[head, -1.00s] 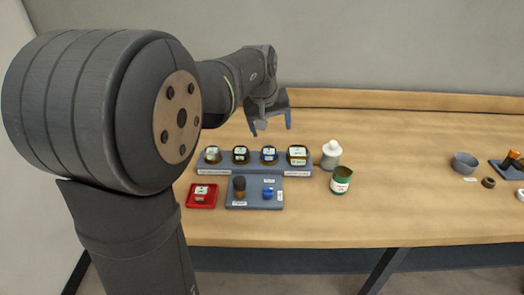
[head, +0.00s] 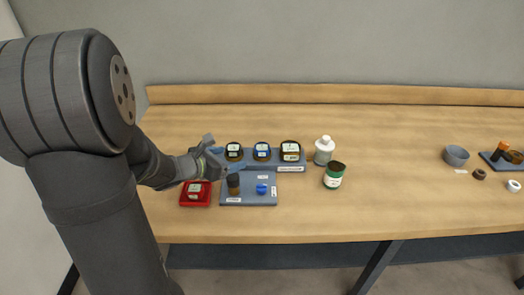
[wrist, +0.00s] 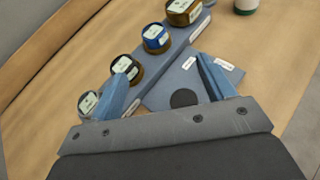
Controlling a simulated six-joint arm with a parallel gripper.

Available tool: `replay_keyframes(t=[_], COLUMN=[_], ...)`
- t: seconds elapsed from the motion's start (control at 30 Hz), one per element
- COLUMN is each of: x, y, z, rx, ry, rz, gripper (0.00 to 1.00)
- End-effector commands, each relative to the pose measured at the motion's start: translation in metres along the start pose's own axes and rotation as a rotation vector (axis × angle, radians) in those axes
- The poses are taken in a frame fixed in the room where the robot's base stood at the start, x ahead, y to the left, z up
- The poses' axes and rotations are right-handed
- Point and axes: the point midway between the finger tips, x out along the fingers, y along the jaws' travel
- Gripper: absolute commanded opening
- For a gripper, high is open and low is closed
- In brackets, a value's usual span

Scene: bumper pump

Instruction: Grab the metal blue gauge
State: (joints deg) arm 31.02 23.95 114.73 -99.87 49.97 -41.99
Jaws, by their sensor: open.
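A round gauge with a blue ring and pale label, the blue gauge (head: 262,151), stands in the grey-blue rack, between a black-ringed gauge (head: 234,151) and a brown one (head: 290,150). In the wrist view the blue gauge (wrist: 155,38) is ahead, beyond the fingertips. My gripper (head: 213,150) is open and empty above the rack's left end, left of the blue gauge. In the wrist view its two fingers (wrist: 165,70) are spread. The rack's leftmost gauge (wrist: 88,102) is hidden by my gripper in the head view.
The table's middle right is clear.

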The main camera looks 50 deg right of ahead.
Motion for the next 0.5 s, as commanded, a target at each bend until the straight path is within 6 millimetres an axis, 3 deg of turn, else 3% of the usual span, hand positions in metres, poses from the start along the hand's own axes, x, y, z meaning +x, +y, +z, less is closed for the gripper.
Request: replay_keyframes(t=[0.17,0.5], x=[0.000,0.067], y=[0.007,0.010], z=[-0.006,-0.006], rx=[-0.076,-0.074], ry=[-0.013,-0.013], rz=[0.044,0.041], gripper=[0.75,0.75])
